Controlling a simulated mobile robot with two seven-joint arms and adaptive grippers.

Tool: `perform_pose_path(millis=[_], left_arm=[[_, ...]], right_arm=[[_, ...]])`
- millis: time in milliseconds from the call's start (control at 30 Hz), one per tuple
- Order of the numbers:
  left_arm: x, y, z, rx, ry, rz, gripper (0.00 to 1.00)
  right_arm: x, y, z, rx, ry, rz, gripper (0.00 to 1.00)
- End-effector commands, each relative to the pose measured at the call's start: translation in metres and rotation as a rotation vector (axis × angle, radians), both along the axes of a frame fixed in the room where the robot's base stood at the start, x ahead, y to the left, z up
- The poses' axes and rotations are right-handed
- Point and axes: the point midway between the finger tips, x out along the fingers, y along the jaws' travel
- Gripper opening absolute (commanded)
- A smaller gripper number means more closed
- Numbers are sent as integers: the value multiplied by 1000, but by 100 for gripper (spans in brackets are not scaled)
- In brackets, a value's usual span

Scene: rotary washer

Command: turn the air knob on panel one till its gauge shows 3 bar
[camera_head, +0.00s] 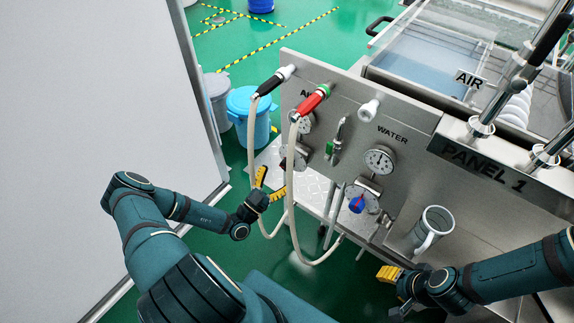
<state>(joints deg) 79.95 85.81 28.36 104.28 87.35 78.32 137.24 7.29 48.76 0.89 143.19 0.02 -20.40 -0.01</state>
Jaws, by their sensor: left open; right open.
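A round dial plate (293,157) shows below the air gauge; the air knob itself cannot be made out behind the hoses. My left gripper (269,185), with yellow fingers, is open and empty, below and left of that plate, close to the hoses. My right gripper (390,273) is open and empty at the lower right, below the mug.
Two pale hoses (291,185) loop down from black and red nozzles, in front of the air side. The water gauge (379,159) and blue water knob (357,203) are to the right. A grey mug (432,228) stands near the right arm. A blue bin (250,112) stands behind left.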

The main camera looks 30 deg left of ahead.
Motion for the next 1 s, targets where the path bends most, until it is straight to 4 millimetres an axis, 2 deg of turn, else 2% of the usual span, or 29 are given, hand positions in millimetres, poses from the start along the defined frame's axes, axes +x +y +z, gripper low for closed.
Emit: perform_pose_path(millis=[100, 300, 733, 767, 800, 933, 1000], left_arm=[[20, -4, 8, 2, -2, -2, 74], [42, -8, 17, 2, -1, 0, 74], [50, -9, 20, 2, 1, 0, 74], [50, -9, 20, 2, 1, 0, 68], [50, -9, 20, 2, 1, 0, 54], [50, -9, 20, 2, 1, 0, 8], [50, -9, 20, 2, 1, 0, 6]], right_arm=[[0, 0, -2, 0, -1, 0, 48], [1, 0, -3, 0, -2, -1, 48], [1, 0, -4, 0, -2, -1, 48], [1, 0, -4, 0, -2, -1, 48], [1, 0, -4, 0, -2, -1, 48], [1, 0, -4, 0, -2, -1, 48], [1, 0, -4, 0, -2, -1, 48]])
